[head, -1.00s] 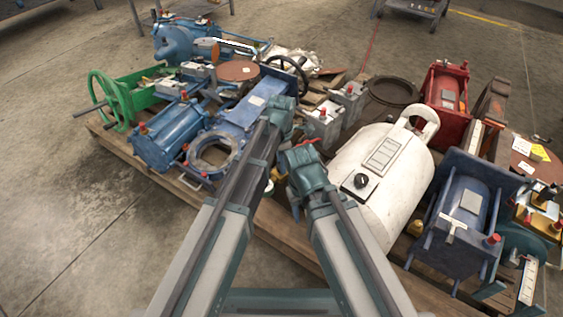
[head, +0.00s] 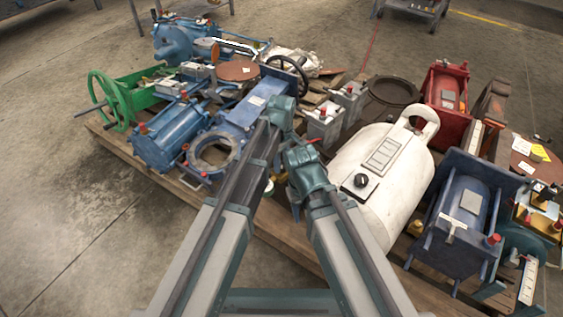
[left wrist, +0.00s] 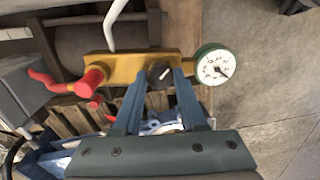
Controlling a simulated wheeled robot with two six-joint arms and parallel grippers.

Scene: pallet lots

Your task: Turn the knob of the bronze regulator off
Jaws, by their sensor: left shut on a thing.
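The bronze regulator (left wrist: 125,66) shows in the left wrist view as a gold-coloured bar. It has a round white dial gauge (left wrist: 213,67) at its right end and a red fitting (left wrist: 91,80) at its left. Its dark round knob (left wrist: 159,73) carries a pale pointer mark, tilted up to the right. My left gripper (left wrist: 161,82) has one finger on each side of the knob and is shut on it. In the head view my left gripper (head: 281,112) hides most of what lies beneath it. My right wrist shows beside it, but its fingers are hidden.
A large white tank (head: 385,170) stands close on the right. Blue machines (head: 168,135), a green handwheel (head: 108,100) and a red unit (head: 446,95) crowd the wooden pallet (head: 185,195). Concrete floor is clear at the left.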

